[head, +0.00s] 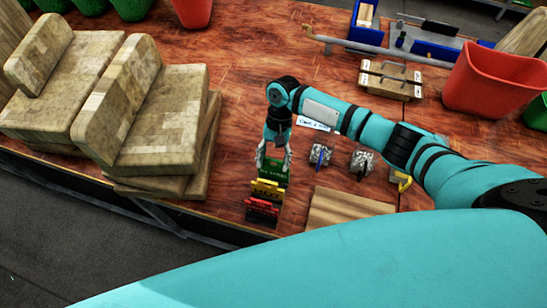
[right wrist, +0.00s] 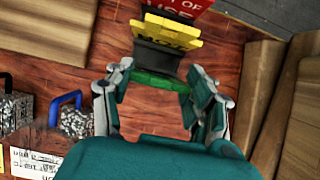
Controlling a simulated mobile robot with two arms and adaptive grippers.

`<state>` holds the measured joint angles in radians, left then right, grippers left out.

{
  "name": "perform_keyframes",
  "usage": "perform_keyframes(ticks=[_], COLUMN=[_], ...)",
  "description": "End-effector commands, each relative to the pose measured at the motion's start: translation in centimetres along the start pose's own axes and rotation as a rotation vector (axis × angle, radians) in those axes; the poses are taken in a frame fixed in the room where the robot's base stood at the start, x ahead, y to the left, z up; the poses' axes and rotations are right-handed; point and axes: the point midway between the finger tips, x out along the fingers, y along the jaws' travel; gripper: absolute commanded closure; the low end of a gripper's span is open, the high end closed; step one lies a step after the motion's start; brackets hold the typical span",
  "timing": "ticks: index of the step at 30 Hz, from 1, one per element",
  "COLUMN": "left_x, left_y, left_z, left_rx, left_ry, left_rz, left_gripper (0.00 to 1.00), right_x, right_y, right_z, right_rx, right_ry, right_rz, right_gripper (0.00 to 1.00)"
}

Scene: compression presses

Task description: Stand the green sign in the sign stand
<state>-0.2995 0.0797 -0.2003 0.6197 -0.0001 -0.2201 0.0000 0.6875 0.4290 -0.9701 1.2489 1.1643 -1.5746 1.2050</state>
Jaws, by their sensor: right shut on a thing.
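The green sign (head: 273,171) is between the fingers of my right gripper (head: 273,156), which points down over the table. In the right wrist view the gripper (right wrist: 160,95) has a finger at each side of the green sign (right wrist: 158,83). A yellow sign (head: 266,187) and a red sign (head: 262,207) stand in a row in front of it, near the table's front edge. A dark part (right wrist: 160,57), perhaps the sign stand, shows between the green and yellow signs (right wrist: 170,32). I cannot tell whether the green sign's foot is seated. My left gripper is out of view.
Stacked wooden blocks (head: 150,110) stand close on the left. Two padlock-like pieces with shackles (head: 320,155) and a light wooden board (head: 345,208) lie to the right. A red bin (head: 490,80) stands at the far right.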

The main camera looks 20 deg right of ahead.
Motion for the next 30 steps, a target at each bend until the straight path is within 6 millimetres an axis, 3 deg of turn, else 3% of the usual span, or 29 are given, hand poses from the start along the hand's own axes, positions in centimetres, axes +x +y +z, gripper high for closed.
perform_keyframes(ticks=[24, 25, 30], left_x=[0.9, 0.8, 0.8], left_y=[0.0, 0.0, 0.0], left_z=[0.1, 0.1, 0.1], left_rx=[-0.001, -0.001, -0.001], left_ry=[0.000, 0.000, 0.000], left_rz=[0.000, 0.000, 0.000], left_gripper=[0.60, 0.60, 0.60], right_x=[1.9, 1.9, 1.8], right_y=[0.0, 0.0, 0.0], right_z=[-0.8, -0.8, -0.8], right_rx=[0.000, 0.000, 0.000], right_ry=[0.000, 0.000, 0.000], right_rz=[-0.001, -0.001, -0.001], right_gripper=[1.00, 0.42, 0.20])
